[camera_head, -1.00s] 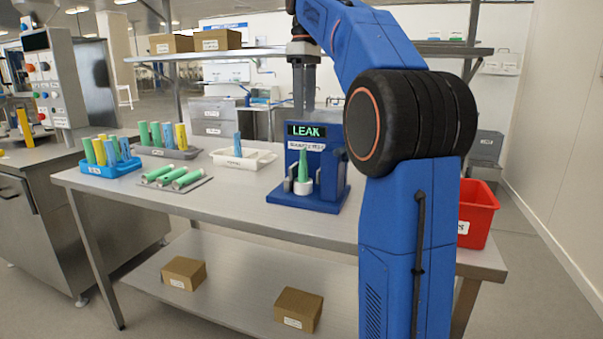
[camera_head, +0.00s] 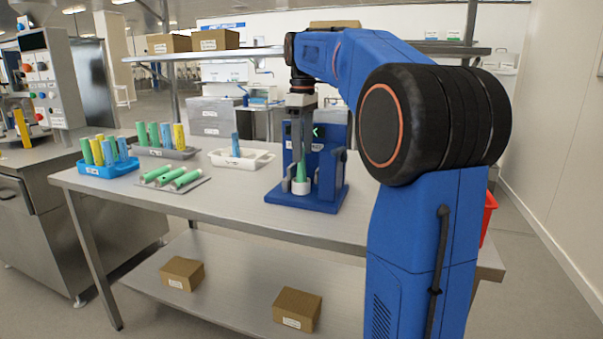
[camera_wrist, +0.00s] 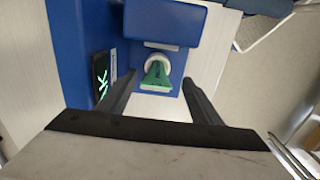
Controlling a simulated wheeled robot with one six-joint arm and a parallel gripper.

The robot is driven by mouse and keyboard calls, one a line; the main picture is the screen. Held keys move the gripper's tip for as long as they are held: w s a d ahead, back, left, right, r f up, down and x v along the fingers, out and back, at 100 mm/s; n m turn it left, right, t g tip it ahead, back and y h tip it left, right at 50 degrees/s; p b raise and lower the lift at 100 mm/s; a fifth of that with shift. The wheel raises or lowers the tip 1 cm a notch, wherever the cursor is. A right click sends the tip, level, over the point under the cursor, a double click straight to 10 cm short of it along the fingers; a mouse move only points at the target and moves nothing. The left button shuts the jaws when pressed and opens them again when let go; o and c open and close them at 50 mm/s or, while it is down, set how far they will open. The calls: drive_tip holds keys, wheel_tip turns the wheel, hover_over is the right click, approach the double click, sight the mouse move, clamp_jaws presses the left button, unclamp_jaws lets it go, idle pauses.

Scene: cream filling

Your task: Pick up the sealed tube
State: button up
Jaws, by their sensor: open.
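A green tube (camera_head: 301,172) with a flattened top stands upright in a white round holder (camera_head: 302,188) on the blue leak tester (camera_head: 334,190). In the wrist view the green tube (camera_wrist: 157,74) appears between my two dark fingers, with the white holder (camera_wrist: 157,58) around its base. My gripper (camera_head: 299,148) points down over the tester, open, with a finger on either side of the tube's upper end. No contact with the tube is visible. The tester's screen is mostly hidden behind my gripper.
Left of the tester are a white tray (camera_head: 260,156) with a blue tube, several green tubes (camera_head: 187,178) lying on a plate, a grey rack (camera_head: 160,152) and a blue rack (camera_head: 100,169) of upright tubes. A red bin (camera_head: 489,212) at right is mostly hidden by my arm.

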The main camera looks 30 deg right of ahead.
sight(302, 171)
drive_tip(key=shift+w+f, duration=0.2)
drive_tip(key=shift+f, duration=1.1)
drive_tip(key=shift+w+f, duration=0.15)
drive_tip(key=shift+f, duration=1.1)
drive_tip(key=shift+c, duration=0.7)
drive_tip(key=c, duration=1)
